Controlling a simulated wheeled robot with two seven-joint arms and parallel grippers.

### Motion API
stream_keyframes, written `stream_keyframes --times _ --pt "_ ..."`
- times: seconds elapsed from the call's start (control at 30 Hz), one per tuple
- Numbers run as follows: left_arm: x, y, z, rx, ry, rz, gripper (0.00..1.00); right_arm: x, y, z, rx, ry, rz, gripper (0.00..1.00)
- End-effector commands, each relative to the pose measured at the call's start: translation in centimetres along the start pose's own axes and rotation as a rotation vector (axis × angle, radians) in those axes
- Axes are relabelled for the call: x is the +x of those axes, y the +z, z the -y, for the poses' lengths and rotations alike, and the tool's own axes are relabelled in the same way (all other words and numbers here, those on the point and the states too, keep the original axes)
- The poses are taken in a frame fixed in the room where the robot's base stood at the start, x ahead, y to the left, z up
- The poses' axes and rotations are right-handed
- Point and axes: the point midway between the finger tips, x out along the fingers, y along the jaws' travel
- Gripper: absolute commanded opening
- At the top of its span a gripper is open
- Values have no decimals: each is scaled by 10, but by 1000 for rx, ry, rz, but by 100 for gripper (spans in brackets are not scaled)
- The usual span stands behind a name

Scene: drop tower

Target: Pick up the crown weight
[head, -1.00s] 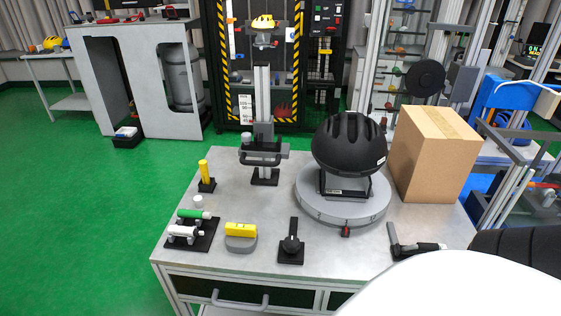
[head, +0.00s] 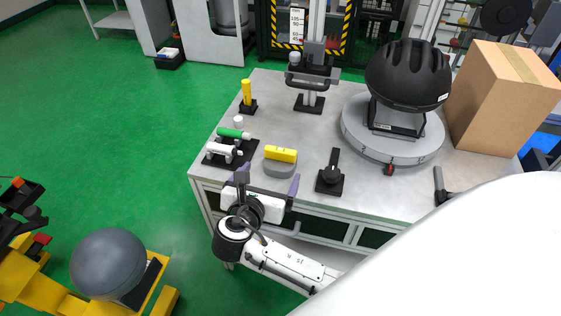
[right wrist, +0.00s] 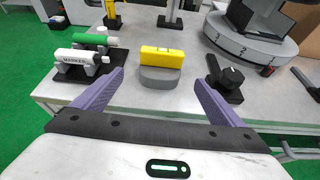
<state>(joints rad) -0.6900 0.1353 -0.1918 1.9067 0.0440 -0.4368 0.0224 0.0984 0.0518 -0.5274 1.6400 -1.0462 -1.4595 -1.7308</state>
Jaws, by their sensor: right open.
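No object in view is labelled as the crown weight. A yellow block (head: 281,154) with a small level-like window lies on a grey rounded base (head: 277,168) near the table's front edge; I cannot tell whether this is the weight. My right gripper (head: 267,181) is open and empty, just in front of it. In the right wrist view, the yellow block (right wrist: 162,57) and grey base (right wrist: 160,79) appear between and beyond the purple fingers (right wrist: 158,84). The black helmet (head: 408,75) sits on a stand on the grey turntable (head: 374,147). My left gripper is out of view.
Left of the block, green and white markers (head: 234,134) lie on a black holder. A black knobbed fixture (head: 330,176) stands to its right. Behind are a yellow post (head: 246,93) and a stand (head: 311,82). A cardboard box (head: 500,95) is at the right.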

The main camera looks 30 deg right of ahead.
Motion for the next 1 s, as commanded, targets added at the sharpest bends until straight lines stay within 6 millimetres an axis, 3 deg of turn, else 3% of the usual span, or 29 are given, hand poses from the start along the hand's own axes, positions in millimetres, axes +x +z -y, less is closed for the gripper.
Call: stream_keyframes --times 0.23,0.47,0.73,1.0 --pt "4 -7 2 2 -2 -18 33 34 5 0 -32 -9 19 92" --pt "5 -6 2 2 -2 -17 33 54 7 0 -28 -6 17 92" --pt "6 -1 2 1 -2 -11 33 92 11 2 -29 -8 16 92" --pt "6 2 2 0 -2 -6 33 102 11 1 -27 -5 14 92"
